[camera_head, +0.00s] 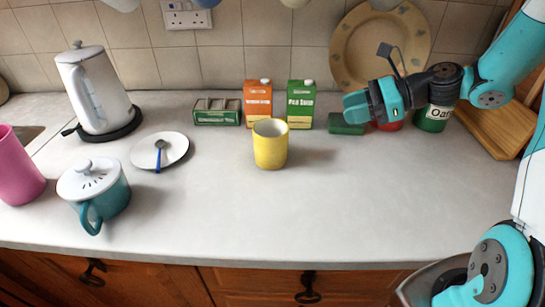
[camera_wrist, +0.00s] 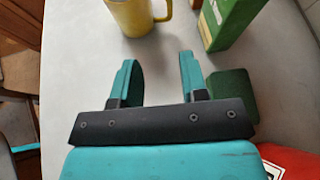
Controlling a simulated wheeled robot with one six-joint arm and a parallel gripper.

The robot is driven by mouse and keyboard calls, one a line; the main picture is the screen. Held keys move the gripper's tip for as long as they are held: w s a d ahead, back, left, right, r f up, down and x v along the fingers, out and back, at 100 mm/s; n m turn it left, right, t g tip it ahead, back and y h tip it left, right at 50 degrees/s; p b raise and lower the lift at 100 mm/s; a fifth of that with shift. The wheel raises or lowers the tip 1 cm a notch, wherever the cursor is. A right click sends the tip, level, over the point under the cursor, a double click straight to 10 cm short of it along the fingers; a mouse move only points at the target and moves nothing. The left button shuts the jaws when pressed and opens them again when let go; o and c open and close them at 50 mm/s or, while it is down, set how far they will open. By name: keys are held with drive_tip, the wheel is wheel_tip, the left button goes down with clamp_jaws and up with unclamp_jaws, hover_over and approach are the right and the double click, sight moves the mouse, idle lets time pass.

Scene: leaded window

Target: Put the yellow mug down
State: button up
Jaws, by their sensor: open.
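The yellow mug (camera_head: 270,145) stands upright on the grey countertop (camera_head: 330,205), in front of two cartons. In the wrist view the mug (camera_wrist: 133,14) is at the top, cut off by the frame edge, with its handle to the right. My gripper (camera_head: 350,106) is to the right of the mug and apart from it, above the counter. In the wrist view the two teal fingers of my gripper (camera_wrist: 160,75) are spread, with only bare counter between them.
Orange (camera_head: 257,103) and green (camera_head: 301,104) cartons stand behind the mug. A green block (camera_head: 346,124) lies near my gripper. A white plate with a spoon (camera_head: 172,157), a teal lidded pot (camera_head: 105,195) and a kettle (camera_head: 90,95) are left. The counter's front middle is clear.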

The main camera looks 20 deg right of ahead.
sight(286, 126)
drive_tip(key=shift+m, duration=0.7)
drive_tip(key=x, duration=0.7)
drive_tip(key=w+d+x, duration=0.1)
drive_tip(key=x, duration=0.3)
drive_tip(key=shift+f+p, duration=0.35)
drive_tip(key=shift+p, duration=0.05)
drive_tip(key=shift+t, duration=0.3)
drive_tip(key=shift+p+x, duration=0.45)
drive_tip(key=shift+x, duration=2.4)
drive_tip(key=shift+c, duration=0.4)
clamp_jaws()
